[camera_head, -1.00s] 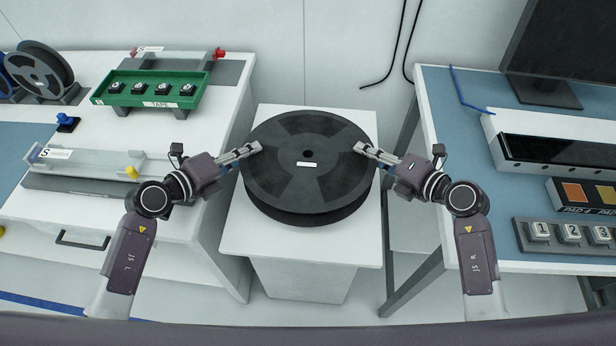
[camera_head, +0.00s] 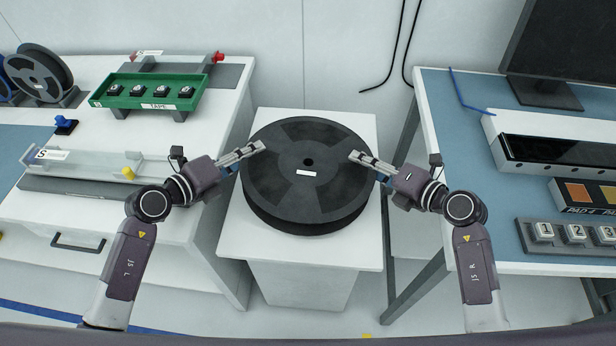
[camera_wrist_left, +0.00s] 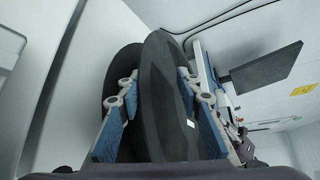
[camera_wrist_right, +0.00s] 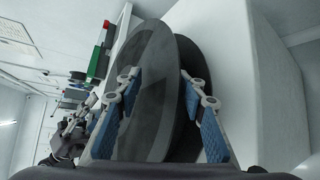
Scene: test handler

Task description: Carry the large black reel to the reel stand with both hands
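The large black reel (camera_head: 305,150) lies flat on a white pedestal (camera_head: 245,238), with two stacked flanges and a small white label. My left gripper (camera_head: 258,149) is at its left rim and my right gripper (camera_head: 358,158) at its right rim. In the left wrist view, the fingers (camera_wrist_left: 158,82) are spread apart on either side of the upper flange. In the right wrist view, the fingers (camera_wrist_right: 158,84) likewise straddle the flange, open. Whether the pads touch it is unclear. A smaller dark reel stands upright in a grey cradle (camera_head: 70,97) at the upper left, possibly the reel stand.
The left bench holds a green tape tray (camera_head: 150,92) and a clear-topped fixture (camera_head: 90,170). The right bench has a monitor (camera_head: 550,50), a dark-fronted unit (camera_head: 550,150) and numbered keys (camera_head: 565,233). Floor gaps separate the pedestal from the right bench.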

